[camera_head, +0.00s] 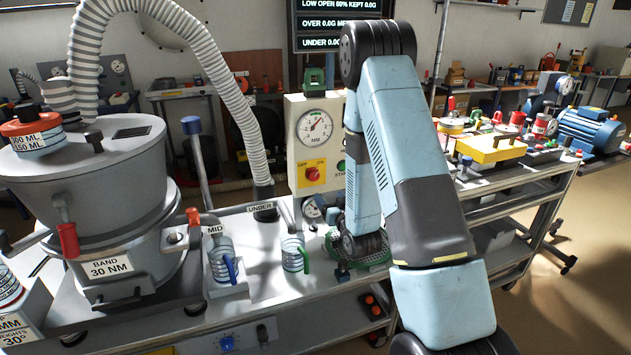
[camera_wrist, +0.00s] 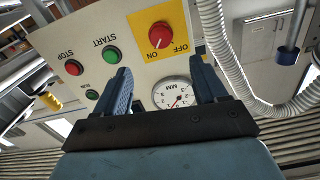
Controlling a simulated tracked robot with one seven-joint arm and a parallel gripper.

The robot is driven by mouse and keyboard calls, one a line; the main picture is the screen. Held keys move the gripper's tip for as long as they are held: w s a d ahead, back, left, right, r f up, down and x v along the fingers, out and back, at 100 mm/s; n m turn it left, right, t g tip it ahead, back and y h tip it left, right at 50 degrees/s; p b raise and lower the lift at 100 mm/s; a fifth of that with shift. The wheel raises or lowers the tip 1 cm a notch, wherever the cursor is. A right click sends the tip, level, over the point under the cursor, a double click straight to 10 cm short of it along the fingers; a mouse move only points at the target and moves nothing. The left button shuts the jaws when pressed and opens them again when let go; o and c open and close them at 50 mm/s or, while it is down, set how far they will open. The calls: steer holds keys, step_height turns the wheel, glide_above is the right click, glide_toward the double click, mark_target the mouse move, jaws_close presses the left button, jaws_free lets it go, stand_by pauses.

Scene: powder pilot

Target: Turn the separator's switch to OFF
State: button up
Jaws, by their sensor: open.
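The red rotary switch (camera_head: 313,174) sits on a yellow plate on the cream control panel (camera_head: 329,110). In the wrist view the switch (camera_wrist: 161,35) shows upside down, with OFF and ON printed on its plate. I cannot tell for sure which word its pale mark points at. My gripper (camera_wrist: 163,82) is open and empty, its two blue fingers apart. It faces the panel, with the dial between the fingers and the switch beyond the fingertips, apart from them. The grey separator drum (camera_head: 85,200) stands at the left.
Green START (camera_wrist: 111,55) and red STOP (camera_wrist: 73,68) buttons sit beside the switch. A ribbed hose (camera_head: 235,100) arches close to the panel. Jars (camera_head: 222,262) stand on the bench in front. A cart with a blue motor (camera_head: 590,128) is at right.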

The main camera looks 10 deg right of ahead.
mark_target(315, 178)
steer(key=w, duration=0.4)
steer(key=w+a, duration=0.1)
steer(key=w, duration=0.4)
steer(key=w+a, duration=0.1)
steer(key=w, duration=0.3)
steer(key=shift+w+f, duration=0.15)
steer(key=shift+w, duration=0.15)
steer(key=shift+c, duration=0.4)
steer(key=shift+d, duration=0.1)
steer(key=c, duration=1)
steer(key=shift+o, duration=0.2)
